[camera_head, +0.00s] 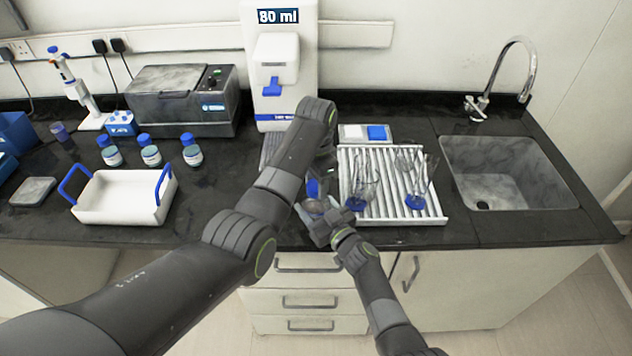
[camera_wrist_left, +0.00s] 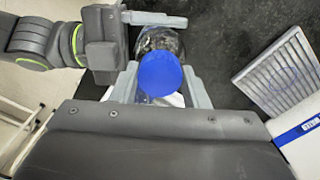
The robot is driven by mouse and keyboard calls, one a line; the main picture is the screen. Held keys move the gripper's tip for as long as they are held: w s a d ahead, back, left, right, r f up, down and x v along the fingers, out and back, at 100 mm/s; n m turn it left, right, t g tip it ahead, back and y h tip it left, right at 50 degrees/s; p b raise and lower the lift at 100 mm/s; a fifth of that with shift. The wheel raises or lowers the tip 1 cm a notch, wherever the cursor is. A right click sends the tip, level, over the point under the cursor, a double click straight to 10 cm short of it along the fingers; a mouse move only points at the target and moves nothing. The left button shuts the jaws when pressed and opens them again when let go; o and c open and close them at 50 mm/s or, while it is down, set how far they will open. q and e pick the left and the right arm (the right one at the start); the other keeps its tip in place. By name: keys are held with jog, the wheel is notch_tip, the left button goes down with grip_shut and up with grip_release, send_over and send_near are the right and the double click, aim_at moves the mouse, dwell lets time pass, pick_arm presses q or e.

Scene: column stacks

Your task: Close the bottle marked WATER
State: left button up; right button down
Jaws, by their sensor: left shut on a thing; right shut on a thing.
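A clear bottle (camera_head: 317,207) stands near the counter's front edge, left of the drying rack. Its label is not readable. A blue cap (camera_head: 313,188) is over its top, and the cap also shows in the left wrist view (camera_wrist_left: 160,75) in front of the bottle (camera_wrist_left: 160,40). I cannot tell whether the cap is seated. My left gripper (camera_wrist_left: 165,85) is shut on the cap, its fingers on both sides. My right gripper (camera_head: 323,222) is shut on the bottle's body from the front. My left arm hides part of the area behind the bottle.
A drying rack (camera_head: 388,207) with several glasses stands to the right, then a sink (camera_head: 500,180). A dispenser (camera_head: 280,60) reading "80 ml" stands behind. A white tray (camera_head: 122,200) and several blue-capped bottles (camera_head: 151,155) are at left. Counter between tray and my arm is clear.

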pick_arm(q)
jog(key=m, duration=0.4)
jog(key=shift+m, duration=0.4)
jog(key=m, duration=0.3)
jog(key=o, duration=1.1)
jog(key=shift+r, duration=2.25)
jog(key=shift+c, duration=0.4)
